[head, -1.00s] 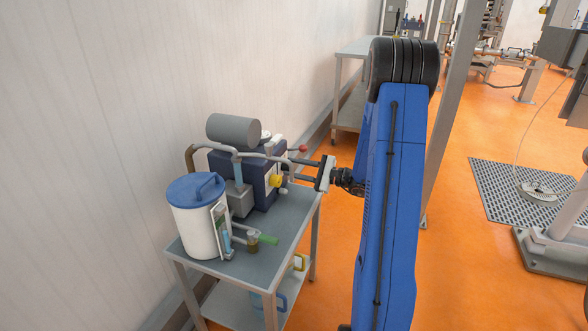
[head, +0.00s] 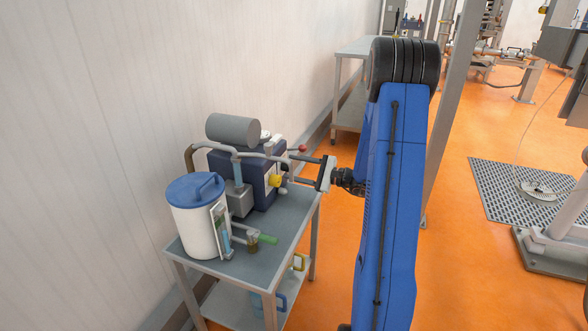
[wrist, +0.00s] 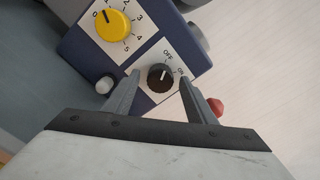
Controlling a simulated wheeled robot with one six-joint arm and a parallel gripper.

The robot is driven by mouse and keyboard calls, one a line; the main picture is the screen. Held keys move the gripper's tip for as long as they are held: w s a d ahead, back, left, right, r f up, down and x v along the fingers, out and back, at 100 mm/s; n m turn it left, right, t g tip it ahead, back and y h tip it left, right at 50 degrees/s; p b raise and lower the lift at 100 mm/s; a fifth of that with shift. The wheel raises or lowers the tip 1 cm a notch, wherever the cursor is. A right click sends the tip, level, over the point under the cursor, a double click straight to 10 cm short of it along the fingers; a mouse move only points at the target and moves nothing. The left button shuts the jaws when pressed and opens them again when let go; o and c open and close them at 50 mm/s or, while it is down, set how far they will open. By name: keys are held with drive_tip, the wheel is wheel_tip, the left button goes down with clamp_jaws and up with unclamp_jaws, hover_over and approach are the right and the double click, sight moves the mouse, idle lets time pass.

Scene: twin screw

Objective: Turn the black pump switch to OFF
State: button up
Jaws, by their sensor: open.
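The black pump switch (wrist: 160,78) is a round knob on a white plate on the pump's front, in the wrist view. Its white mark points up in the picture, toward the OFF lettering; ON is printed to the right. My gripper (wrist: 163,80) is open, with one finger on either side of the knob and a visible gap to each. I cannot tell how deep the fingertips reach beside it. In the head view my gripper (head: 304,169) is at the right face of the blue pump (head: 236,170), and the black switch cannot be made out there.
A yellow dial (wrist: 113,24) numbered from 0 sits beside the switch. A light round knob (wrist: 104,86) and a red ball (wrist: 215,106) are near the fingers. A white blue-lidded container (head: 197,228) shares the grey cart (head: 282,222).

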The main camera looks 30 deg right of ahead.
drive_tip(key=v, duration=1.7)
drive_tip(key=shift+f, duration=0.1)
